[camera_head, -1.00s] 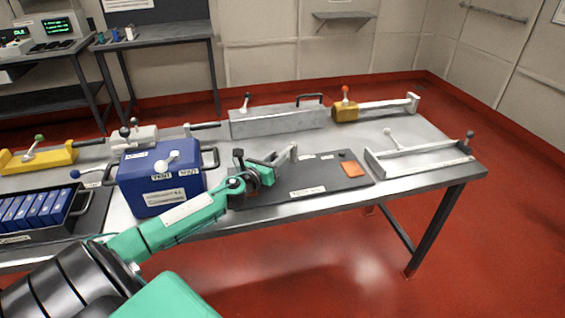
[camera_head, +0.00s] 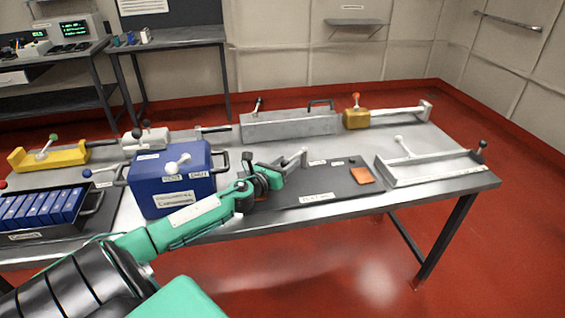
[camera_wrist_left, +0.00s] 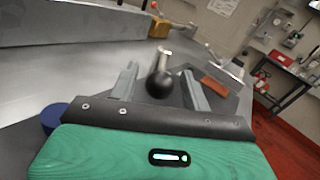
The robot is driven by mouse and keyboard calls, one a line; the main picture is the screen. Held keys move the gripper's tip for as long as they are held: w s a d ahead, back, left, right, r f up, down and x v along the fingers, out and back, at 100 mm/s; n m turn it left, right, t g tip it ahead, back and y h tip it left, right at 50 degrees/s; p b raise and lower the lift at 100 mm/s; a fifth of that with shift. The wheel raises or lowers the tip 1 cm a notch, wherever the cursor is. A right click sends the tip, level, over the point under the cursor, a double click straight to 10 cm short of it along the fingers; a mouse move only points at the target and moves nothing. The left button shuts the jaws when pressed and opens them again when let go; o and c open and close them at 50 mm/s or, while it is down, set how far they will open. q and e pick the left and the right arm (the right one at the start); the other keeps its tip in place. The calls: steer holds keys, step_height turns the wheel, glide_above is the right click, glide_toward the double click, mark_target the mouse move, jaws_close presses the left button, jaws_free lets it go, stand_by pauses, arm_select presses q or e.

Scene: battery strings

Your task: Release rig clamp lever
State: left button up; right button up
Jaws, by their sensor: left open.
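The clamp lever shows in the left wrist view as a black ball knob (camera_wrist_left: 160,85) with a pale metal rod (camera_wrist_left: 164,57) behind it. My left gripper (camera_wrist_left: 162,82) is open. The knob appears between its two grey fingers, with space on both sides; I cannot tell its depth relative to the fingertips. In the head view, my left gripper (camera_head: 290,163) is over the left part of the dark rig plate (camera_head: 330,187), and the lever is hard to separate from it. My right gripper is not in view.
A blue case (camera_head: 170,180) stands left of the gripper. An orange square (camera_head: 361,175) lies on the plate. Behind are a long grey block (camera_head: 290,125) and a yellow block (camera_head: 356,119); a grey tray (camera_head: 430,168) sits at right. A black bin (camera_head: 45,235) holds several blue packs.

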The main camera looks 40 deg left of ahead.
arm_select(q)
steer(key=shift+s, duration=0.1)
steer(key=shift+s, duration=0.25)
steer(key=s, duration=0.6)
steer(key=s+b, duration=0.1)
steer(key=s, duration=0.5)
steer(key=shift+d+f, duration=0.1)
steer(key=shift+d, duration=0.1)
steer(key=shift+s+b, duration=0.3)
steer(key=shift+s, duration=0.25)
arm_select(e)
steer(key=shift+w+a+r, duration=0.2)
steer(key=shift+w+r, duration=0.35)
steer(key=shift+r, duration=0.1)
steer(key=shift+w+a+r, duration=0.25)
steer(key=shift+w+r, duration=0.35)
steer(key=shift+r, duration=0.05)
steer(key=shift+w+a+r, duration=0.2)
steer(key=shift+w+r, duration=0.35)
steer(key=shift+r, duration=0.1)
